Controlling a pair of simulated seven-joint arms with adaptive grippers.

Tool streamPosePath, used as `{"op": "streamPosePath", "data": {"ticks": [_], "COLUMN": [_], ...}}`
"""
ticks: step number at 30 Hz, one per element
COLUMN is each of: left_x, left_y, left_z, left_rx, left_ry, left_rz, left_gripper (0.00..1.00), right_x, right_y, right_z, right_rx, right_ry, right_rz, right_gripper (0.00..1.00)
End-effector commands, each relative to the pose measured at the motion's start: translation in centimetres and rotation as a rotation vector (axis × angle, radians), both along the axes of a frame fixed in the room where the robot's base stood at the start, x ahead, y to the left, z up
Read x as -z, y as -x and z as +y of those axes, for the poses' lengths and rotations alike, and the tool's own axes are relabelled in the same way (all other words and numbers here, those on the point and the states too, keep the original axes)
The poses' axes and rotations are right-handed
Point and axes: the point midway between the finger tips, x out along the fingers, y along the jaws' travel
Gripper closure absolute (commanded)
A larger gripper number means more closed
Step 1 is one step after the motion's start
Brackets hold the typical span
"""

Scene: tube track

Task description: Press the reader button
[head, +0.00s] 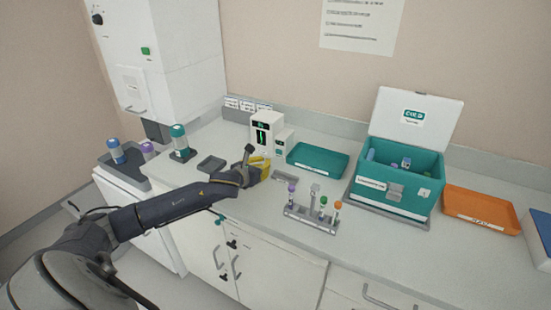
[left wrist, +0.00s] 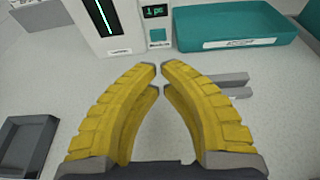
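The reader is a white box with a lit green slot (head: 265,134), and it also shows at the top of the left wrist view (left wrist: 108,28). My left gripper (head: 261,160) has yellow fingers and is in front of the reader, above the counter. In the left wrist view its fingertips (left wrist: 157,69) nearly meet with nothing between them. They point toward the button and appear apart from it. My right gripper is out of view.
A teal tray (head: 318,160) lies right of the reader. A tube rack (head: 310,217) with several capped tubes stands nearer the front edge. A grey tray (head: 211,164) lies left of my gripper. A teal cold box (head: 398,190) and orange tray (head: 482,208) are farther right.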

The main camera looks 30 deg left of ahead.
Motion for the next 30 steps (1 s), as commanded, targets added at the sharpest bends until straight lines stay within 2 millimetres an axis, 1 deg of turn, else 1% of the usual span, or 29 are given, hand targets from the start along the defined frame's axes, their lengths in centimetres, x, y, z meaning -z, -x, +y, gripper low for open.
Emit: {"op": "streamPosePath", "data": {"ticks": [5, 8, 11, 21, 27, 30], "left_x": [0.0, 0.1, 0.5, 1.9, 2.5, 2.8], "left_y": [-0.2, -0.7, -1.8, -6.5, -8.4, -9.0], "left_z": [0.1, 0.1, 0.2, 0.5, 0.6, 0.7], "left_rx": [-0.001, -0.003, -0.004, -0.003, -0.004, -0.003], "left_ry": [0.001, 0.002, 0.003, 0.004, 0.002, 0.001], "left_rz": [0.0, -0.001, -0.001, -0.001, -0.001, 0.0], "left_gripper": [1.0, 1.0, 1.0, 1.0, 1.0, 1.0], "right_x": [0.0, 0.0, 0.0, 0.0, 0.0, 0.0], "right_y": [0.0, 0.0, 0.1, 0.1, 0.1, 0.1], "right_z": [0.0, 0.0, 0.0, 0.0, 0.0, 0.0], "right_rx": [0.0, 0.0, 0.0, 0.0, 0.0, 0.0], "right_ry": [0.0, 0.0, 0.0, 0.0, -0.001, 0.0], "right_rz": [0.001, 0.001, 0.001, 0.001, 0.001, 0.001], "right_gripper": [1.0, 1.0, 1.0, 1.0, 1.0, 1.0]}}
